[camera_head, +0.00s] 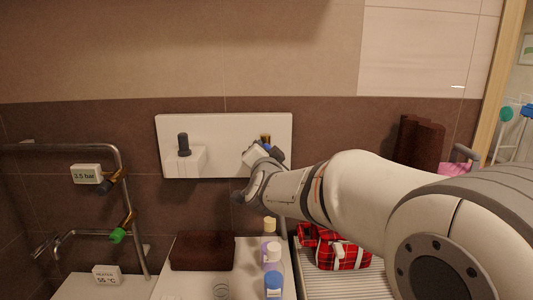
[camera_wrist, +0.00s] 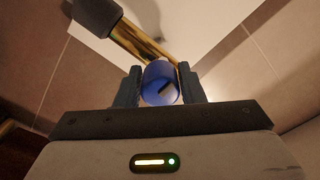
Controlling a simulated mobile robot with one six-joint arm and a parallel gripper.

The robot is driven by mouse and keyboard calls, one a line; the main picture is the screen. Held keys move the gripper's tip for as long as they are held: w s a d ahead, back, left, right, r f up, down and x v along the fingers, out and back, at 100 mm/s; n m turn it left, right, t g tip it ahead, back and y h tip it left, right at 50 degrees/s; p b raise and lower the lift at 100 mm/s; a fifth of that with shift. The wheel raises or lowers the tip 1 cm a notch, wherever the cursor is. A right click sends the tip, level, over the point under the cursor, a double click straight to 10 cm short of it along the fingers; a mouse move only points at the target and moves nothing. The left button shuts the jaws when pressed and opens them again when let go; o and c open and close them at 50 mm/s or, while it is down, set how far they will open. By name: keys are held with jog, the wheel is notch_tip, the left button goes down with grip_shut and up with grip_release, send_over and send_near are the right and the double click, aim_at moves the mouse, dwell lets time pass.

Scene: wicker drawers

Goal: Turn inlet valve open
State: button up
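A blue knob (camera_wrist: 160,84) sits at the end of a brass pipe (camera_wrist: 140,40) in the wrist view. My gripper (camera_wrist: 160,90) has one finger on each side of the knob, and both appear to touch it. In the head view my gripper (camera_head: 263,157) is at the right part of the white wall panel (camera_head: 225,126), where the brass (camera_head: 265,138) and a bit of blue (camera_head: 267,148) show. My gripper and wrist hide most of this fitting. No label shows which valve is the inlet.
A dark knob (camera_head: 183,144) stands on a white block at the panel's left. Pipes at left carry a green handle (camera_head: 118,235) and signs reading 3.5 bar (camera_head: 87,174) and 55 °C (camera_head: 106,275). Bottles (camera_head: 272,257) and a red plaid bag (camera_head: 338,250) stand below my arm.

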jog(key=o, duration=0.3)
jog(key=shift+o, duration=0.2)
jog(key=s, duration=0.8)
jog(key=shift+b, duration=0.4)
jog(key=shift+w, duration=0.1)
jog(key=s+d+f+n+g, duration=0.3)
jog(key=s+d+f+g, duration=0.1)
jog(key=s, duration=0.4)
jog(key=s+d+f+n+g, duration=0.3)
jog(key=s+d+f+g, duration=0.2)
jog(key=s+f, duration=0.4)
jog(key=s+d+f+n+g+p, duration=0.1)
jog(key=s+d+f+g, duration=0.3)
jog(key=s, duration=0.5)
notch_tip(320, 180, down, 3)
jog(key=shift+d+f+n+g, duration=0.2)
jog(key=shift+d+n+g, duration=0.1)
jog(key=shift+n+g, duration=0.75)
